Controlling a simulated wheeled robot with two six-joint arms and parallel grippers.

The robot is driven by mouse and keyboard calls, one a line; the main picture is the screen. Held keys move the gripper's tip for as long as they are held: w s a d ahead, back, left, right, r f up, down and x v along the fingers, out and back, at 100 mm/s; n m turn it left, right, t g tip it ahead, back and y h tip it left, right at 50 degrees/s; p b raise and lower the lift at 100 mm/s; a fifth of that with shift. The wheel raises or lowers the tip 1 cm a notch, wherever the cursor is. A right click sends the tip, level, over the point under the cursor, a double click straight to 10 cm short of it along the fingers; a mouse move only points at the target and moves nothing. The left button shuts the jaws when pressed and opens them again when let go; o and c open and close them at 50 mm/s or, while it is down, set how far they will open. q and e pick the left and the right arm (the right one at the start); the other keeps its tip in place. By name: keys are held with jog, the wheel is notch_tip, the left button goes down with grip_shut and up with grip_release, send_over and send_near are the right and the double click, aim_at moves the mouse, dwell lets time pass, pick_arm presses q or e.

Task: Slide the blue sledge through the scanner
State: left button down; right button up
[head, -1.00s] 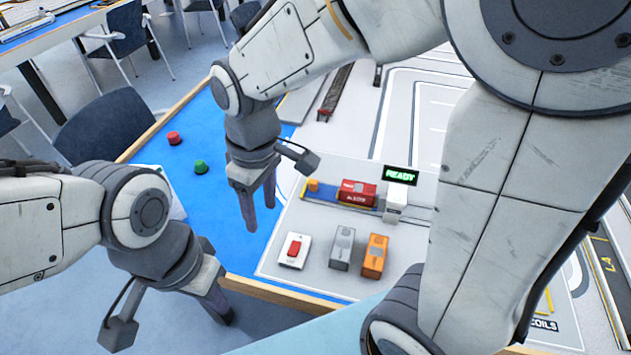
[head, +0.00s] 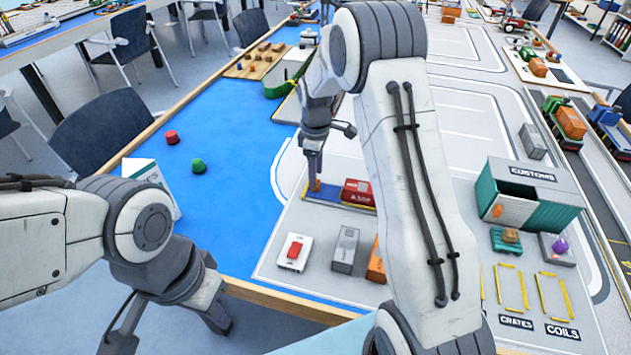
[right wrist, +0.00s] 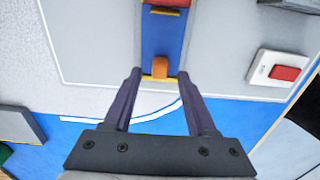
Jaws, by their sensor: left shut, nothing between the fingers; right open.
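The blue sledge (head: 325,193) lies on the grey board in the head view, with an orange knob (right wrist: 160,68) at its near end and a red container (head: 357,190) on it. Its blue deck (right wrist: 163,35) also shows in the right wrist view. My right gripper (head: 315,180) is open at the knob; in the right wrist view its fingertips (right wrist: 159,76) stand on either side of the knob, with gaps. I cannot tell their height exactly. The scanner is hidden behind my right arm. My left gripper (head: 218,318) is shut and empty, off the front table edge.
A box with a red button (head: 294,252), a grey block (head: 345,250) and a partly hidden orange block (head: 376,262) stand just in front of the sledge. Red (head: 171,137) and green (head: 198,166) pieces lie on the blue area. A teal customs shed (head: 550,205) stands at right.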

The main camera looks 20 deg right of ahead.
jog(key=shift+f, duration=1.7)
grip_shut()
